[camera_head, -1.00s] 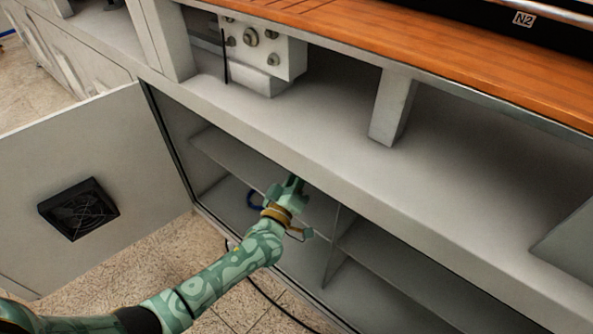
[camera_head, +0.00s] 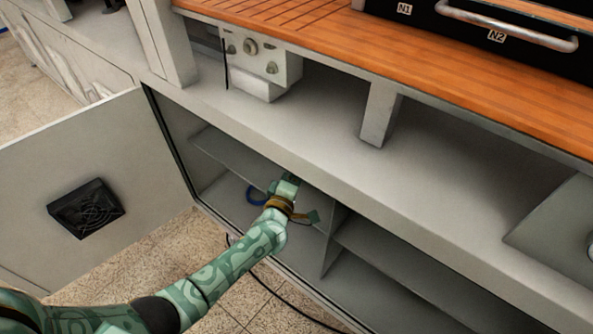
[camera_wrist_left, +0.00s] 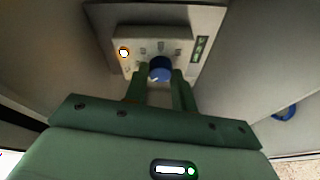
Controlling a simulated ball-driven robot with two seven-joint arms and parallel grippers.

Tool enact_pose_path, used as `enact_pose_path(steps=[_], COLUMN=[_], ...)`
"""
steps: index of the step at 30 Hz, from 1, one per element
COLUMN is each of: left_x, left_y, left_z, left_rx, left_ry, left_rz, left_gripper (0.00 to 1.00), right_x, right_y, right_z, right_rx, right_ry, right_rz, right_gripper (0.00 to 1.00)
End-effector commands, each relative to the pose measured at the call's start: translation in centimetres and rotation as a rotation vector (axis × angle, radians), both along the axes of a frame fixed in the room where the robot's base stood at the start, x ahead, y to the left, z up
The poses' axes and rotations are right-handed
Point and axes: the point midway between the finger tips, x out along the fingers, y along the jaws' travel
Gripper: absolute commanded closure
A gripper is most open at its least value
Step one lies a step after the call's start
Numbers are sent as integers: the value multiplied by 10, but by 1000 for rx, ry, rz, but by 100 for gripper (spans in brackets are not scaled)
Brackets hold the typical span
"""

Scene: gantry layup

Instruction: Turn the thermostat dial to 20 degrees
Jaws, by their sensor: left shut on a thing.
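The thermostat dial (camera_wrist_left: 160,68) is a round blue knob with a pale pointer mark on its lower left, seen in the left wrist view. It sits on a light panel (camera_wrist_left: 126,42) with small markings above the knob, too blurred to read. My left gripper (camera_wrist_left: 160,80) is shut on the dial, a green finger on each side. In the head view my left gripper (camera_head: 287,184) reaches into the open cabinet, where its fingertips and the dial are hidden. My right gripper is not in view.
The cabinet door (camera_head: 60,165) with a black fan vent stands open at left. A shelf (camera_head: 240,158) and a divider (camera_head: 332,240) lie close to my wrist.

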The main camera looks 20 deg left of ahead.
Motion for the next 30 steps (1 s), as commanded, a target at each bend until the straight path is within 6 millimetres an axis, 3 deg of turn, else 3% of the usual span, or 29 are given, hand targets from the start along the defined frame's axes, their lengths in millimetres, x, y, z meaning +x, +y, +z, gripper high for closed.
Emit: enact_pose_path(steps=[12,13,15,25,30], left_x=[-1,-1,-1,-3,-29], left_y=[0,0,0,0,1], left_z=[-2,-2,-2,0,3], left_rx=[-4,-4,-4,-5,-5], left_ry=[7,7,6,3,3], left_rz=[0,0,0,1,0], left_gripper=[97,68,52,52,52], right_x=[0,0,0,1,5], right_y=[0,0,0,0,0], right_z=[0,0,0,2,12], right_rx=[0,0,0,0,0], right_ry=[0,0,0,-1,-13], right_rz=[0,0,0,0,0], right_gripper=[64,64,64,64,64])
